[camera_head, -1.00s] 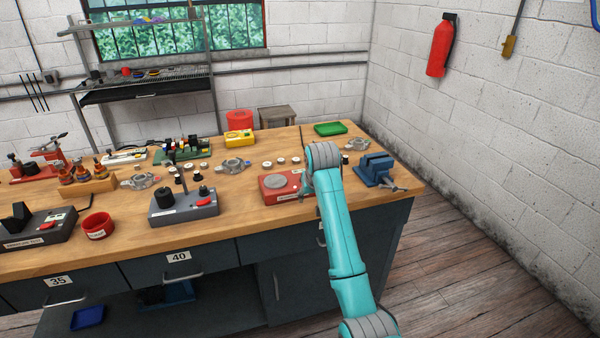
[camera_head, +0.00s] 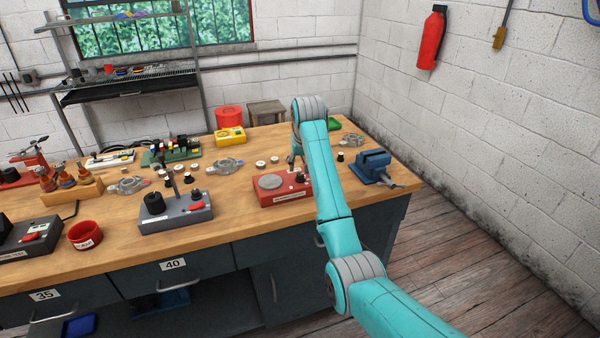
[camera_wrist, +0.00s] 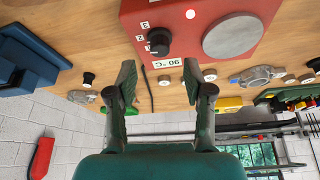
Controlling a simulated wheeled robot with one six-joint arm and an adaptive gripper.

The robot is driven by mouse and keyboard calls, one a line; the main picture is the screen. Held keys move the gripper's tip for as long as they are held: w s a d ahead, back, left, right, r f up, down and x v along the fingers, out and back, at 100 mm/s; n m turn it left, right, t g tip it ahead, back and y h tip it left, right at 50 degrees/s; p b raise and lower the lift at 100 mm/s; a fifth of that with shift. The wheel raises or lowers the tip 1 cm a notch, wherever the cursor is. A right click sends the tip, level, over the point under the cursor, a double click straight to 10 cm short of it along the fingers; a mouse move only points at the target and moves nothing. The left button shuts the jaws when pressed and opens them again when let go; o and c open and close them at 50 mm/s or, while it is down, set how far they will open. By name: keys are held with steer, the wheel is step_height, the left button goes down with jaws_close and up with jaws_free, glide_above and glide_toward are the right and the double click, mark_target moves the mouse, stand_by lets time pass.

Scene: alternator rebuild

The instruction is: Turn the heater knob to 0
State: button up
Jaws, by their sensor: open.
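The heater is a red box (camera_head: 283,191) with a round grey plate, near the front edge of the bench. In the wrist view, the red heater (camera_wrist: 180,15) appears upside down. Its black knob (camera_wrist: 158,42) has small number labels beside it, 3 and 2 being legible, and a "90 °C" label (camera_wrist: 163,62) close by. I cannot tell for sure which mark the knob points at. My gripper (camera_wrist: 159,75) is open and empty, its fingertips spread to either side of the knob's line and apart from it. In the head view my gripper (camera_head: 293,158) hangs above the heater's back right, partly hidden by my arm.
A blue vise (camera_head: 373,165) stands right of the heater, and a grey box with black posts (camera_head: 176,213) stands to its left. A yellow meter (camera_head: 230,136), metal housings and small round parts lie behind.

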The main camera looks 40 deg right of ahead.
mark_target(300, 174)
steer(key=shift+x, duration=2.5)
jaws_close()
